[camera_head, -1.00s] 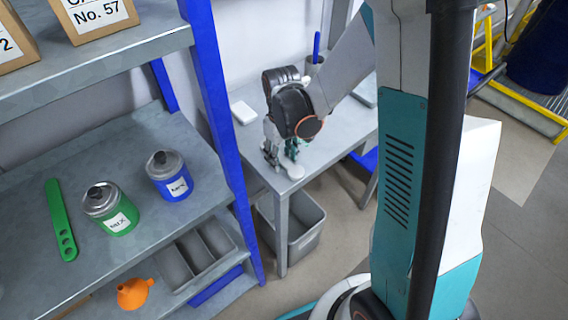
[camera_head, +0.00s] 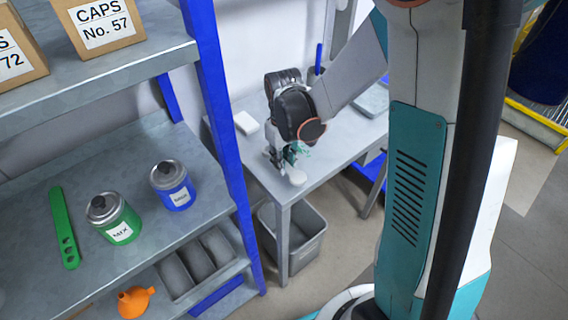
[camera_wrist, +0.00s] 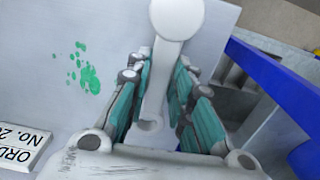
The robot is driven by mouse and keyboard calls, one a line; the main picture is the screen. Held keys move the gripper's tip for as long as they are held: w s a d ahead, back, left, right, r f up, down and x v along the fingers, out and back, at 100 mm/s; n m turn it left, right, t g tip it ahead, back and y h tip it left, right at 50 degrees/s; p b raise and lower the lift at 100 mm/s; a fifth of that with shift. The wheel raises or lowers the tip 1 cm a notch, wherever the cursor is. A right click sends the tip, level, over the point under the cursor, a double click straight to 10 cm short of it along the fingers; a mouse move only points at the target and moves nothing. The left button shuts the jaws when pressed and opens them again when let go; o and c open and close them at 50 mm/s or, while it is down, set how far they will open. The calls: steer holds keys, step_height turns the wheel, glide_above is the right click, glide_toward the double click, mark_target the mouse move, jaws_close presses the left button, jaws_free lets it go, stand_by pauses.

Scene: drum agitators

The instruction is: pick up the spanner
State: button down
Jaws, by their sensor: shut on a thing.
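The spanner (camera_wrist: 155,85) is a pale, light grey tool with a broad round end and a small hooked end in the wrist view. It runs between the teal pads of my gripper (camera_wrist: 164,72), which is shut on its shaft. In the head view my gripper (camera_head: 286,158) points down at the front corner of the grey table (camera_head: 325,160). The spanner's round end (camera_head: 297,178) shows just below the fingers there. The rest of it is hidden by the gripper. I cannot tell whether it touches the table top.
A white order block (camera_wrist: 20,140) and green stains (camera_wrist: 86,75) are on the table. A blue shelf post (camera_head: 220,110) stands close left. The shelf holds a green tin (camera_head: 115,220), a blue tin (camera_head: 174,187) and a green strip (camera_head: 64,225). A grey bin (camera_head: 306,240) stands below the table.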

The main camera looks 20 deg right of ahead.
step_height(320, 180, up, 18)
steer(key=p, duration=0.4)
steer(key=shift+p, duration=0.35)
steer(key=shift+f, duration=0.15)
